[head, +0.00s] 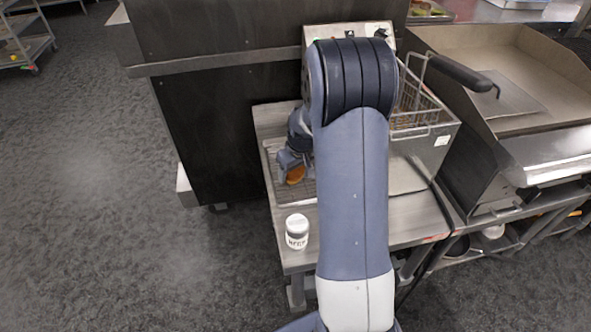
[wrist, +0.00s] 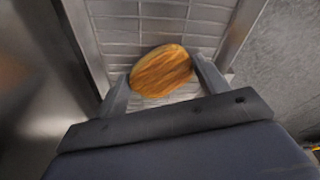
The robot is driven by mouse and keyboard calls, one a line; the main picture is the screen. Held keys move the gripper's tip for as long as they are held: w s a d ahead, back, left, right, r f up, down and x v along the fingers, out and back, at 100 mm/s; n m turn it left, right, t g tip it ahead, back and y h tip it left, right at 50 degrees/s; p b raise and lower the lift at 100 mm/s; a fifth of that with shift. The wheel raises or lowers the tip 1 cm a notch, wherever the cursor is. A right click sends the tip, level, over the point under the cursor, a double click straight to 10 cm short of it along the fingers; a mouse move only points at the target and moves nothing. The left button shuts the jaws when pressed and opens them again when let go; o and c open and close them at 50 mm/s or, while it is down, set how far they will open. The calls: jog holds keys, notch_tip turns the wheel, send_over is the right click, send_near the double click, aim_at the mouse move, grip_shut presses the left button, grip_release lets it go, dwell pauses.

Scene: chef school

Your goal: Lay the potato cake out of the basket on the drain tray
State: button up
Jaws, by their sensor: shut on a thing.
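The potato cake is golden brown and oval. It shows in the head view (head: 296,174) and between the fingers in the wrist view (wrist: 161,71). My gripper (head: 291,170) is shut on it; in the wrist view my gripper (wrist: 163,82) has a finger at each side of the cake. The drain tray (head: 271,160) is a wire grid with a metal rim, left of the fryer; its grid fills the wrist view behind the cake (wrist: 118,22). The cake is over the tray; whether it touches the grid I cannot tell. The fryer basket (head: 416,103) stands right of my arm, partly hidden by it.
A white lidded jar (head: 297,231) stands on the table at the tray's front edge. The fryer (head: 418,160) is right of the tray, and a flat griddle (head: 510,95) is further right. A dark panel (head: 205,130) rises left of the table.

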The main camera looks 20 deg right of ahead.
jog(key=o, duration=1)
jog(key=shift+c, duration=0.2)
jog(key=p+v, duration=0.1)
jog(key=v, duration=1.1)
